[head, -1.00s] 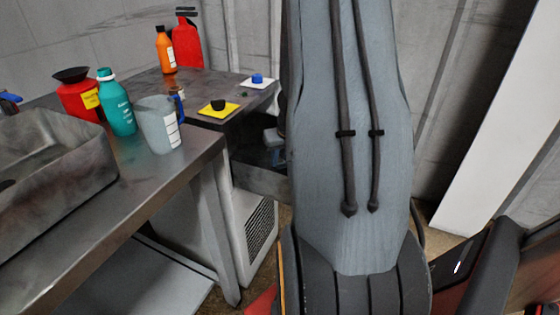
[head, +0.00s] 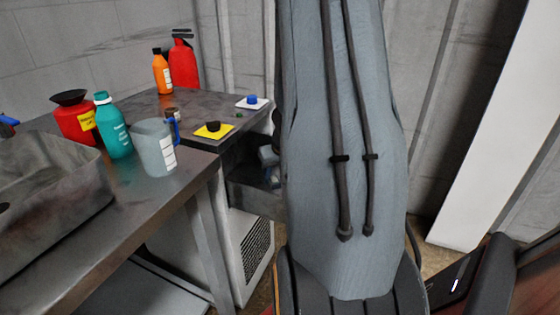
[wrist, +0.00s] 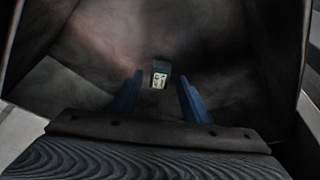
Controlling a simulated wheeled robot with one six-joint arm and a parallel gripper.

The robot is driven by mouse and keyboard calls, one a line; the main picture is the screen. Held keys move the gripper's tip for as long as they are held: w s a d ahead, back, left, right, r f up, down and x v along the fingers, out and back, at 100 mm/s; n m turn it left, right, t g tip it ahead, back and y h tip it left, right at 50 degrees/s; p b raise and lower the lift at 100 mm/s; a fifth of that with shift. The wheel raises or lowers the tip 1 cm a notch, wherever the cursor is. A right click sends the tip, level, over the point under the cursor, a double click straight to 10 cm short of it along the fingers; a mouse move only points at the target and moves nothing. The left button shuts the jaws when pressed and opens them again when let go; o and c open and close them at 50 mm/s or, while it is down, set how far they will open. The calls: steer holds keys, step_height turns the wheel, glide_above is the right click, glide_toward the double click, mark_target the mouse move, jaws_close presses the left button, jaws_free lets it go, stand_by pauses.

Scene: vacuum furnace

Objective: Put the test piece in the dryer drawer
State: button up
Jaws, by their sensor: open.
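In the wrist view, a small dark piece with a pale printed label (wrist: 159,80), likely the test piece, lies on the floor of a grey metal drawer (wrist: 85,25). My gripper (wrist: 160,77) is over the drawer with its two blue fingers apart, one on each side of the piece in the picture. I see no finger touching it. In the head view the open drawer (head: 250,198) juts out under the counter, above a white grilled cabinet. My arm hides its right part, and the piece is hidden there.
On the bench (head: 150,195) stand a grey jug (head: 152,150), a teal bottle (head: 114,130), a red container (head: 75,122) and a metal basin (head: 60,180). A yellow pad with a black knob (head: 213,130) and a white pad with a blue knob (head: 251,102) lie on the counter.

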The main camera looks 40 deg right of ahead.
steer(key=p+v, duration=0.5)
steer(key=v, duration=0.5)
steer(key=shift+r, duration=0.25)
steer(key=shift+s+r, duration=0.1)
